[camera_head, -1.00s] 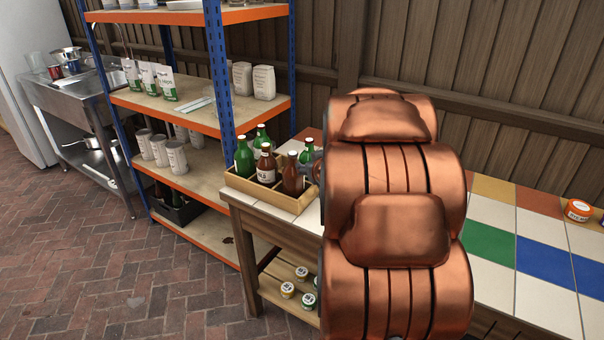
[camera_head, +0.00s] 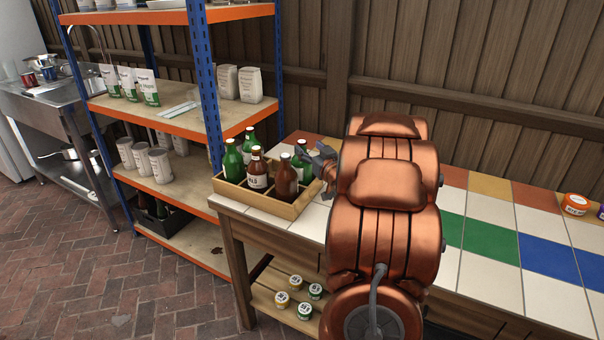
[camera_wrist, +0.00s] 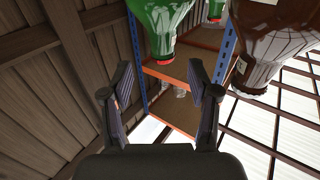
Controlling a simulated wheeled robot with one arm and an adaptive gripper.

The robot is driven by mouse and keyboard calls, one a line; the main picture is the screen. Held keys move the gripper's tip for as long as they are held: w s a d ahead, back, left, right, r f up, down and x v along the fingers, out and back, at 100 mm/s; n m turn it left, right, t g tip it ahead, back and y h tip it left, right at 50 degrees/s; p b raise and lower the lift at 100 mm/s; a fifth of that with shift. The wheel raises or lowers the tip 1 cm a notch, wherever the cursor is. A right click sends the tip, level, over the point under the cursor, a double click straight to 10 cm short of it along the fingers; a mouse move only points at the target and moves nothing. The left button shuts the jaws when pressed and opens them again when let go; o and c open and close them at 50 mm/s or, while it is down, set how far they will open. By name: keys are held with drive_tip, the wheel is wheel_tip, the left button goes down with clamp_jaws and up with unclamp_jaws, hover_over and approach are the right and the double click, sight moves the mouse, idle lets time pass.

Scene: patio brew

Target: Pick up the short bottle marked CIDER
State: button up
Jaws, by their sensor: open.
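A wooden divided crate (camera_head: 245,201) on the near left corner of the tiled table holds several bottles. Green bottles stand at its left (camera_head: 232,162), back (camera_head: 249,143) and right (camera_head: 302,163); brown bottles stand at its middle (camera_head: 257,180) and front right (camera_head: 287,182). I cannot read CIDER on any label. My gripper (camera_head: 322,158) is just right of the crate, by the right green bottle. In the wrist view my gripper (camera_wrist: 164,88) is open and empty, with a green bottle (camera_wrist: 164,25) just beyond the fingertips and a brown bottle (camera_wrist: 268,50) beside it.
A blue and orange shelf unit (camera_head: 165,112) stands behind the crate, with bags and cans. A wooden fence (camera_head: 440,60) runs behind the table. Several small jars (camera_head: 300,292) sit on the table's lower shelf. An orange tub (camera_head: 574,204) stands far right; the tiles between are clear.

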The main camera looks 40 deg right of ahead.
sight(304, 146)
drive_tip(key=x, duration=0.4)
drive_tip(key=shift+w+a+f, duration=0.1)
drive_tip(key=shift+a+f, duration=0.05)
drive_tip(key=shift+f, duration=0.15)
drive_tip(key=shift+w+d, duration=0.2)
drive_tip(key=shift+w, duration=0.25)
clamp_jaws()
